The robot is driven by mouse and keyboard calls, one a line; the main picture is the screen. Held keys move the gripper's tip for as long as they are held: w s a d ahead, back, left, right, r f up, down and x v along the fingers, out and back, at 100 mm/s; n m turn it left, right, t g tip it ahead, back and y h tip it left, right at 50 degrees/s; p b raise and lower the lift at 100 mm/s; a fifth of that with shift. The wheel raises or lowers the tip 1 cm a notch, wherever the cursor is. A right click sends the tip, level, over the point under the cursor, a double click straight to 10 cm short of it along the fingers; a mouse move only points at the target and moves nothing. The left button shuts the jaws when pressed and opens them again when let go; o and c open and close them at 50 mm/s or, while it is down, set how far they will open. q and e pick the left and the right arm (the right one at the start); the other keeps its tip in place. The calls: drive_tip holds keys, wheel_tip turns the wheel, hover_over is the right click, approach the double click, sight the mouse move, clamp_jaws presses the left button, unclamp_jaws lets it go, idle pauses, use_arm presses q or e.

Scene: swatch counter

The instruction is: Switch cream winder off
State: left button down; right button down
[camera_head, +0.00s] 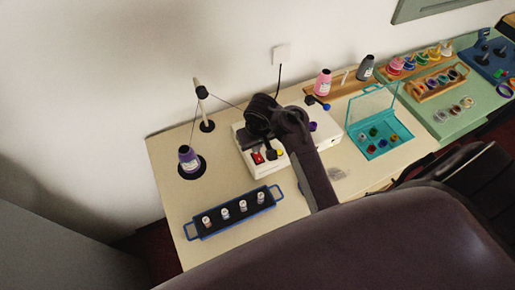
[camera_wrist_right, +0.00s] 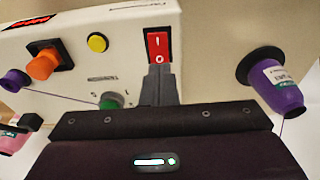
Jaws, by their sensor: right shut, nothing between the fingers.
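The cream winder (camera_head: 245,165) is a pale box on the counter, and its face fills the upper left of the right wrist view (camera_wrist_right: 110,60). Its red rocker switch (camera_wrist_right: 158,46), marked I above and O below, shows there; it also shows in the head view (camera_head: 258,157). I cannot tell which side is pressed in. My right gripper (camera_wrist_right: 158,84) is shut and empty, its fingertips at the O end of the switch; I cannot tell if they touch it. In the head view my right arm hides part of the winder. My left gripper is not in view.
A yellow button (camera_wrist_right: 97,42), an orange knob (camera_wrist_right: 43,65) and a green knob (camera_wrist_right: 110,101) sit near the switch. A purple thread cone (camera_head: 188,158) stands left. A blue-handled tray (camera_head: 236,212) with several small spools lies in front. A teal case (camera_head: 371,152) stands open at right.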

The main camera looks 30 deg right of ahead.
drive_tip(key=shift+f+b, duration=0.5)
drive_tip(key=shift+f, duration=0.35)
drive_tip(key=shift+r, duration=0.1)
wheel_tip(320, 180, up, 2)
drive_tip(key=p, duration=0.3)
drive_tip(key=shift+r, duration=2.45)
drive_tip(key=shift+s, duration=0.1)
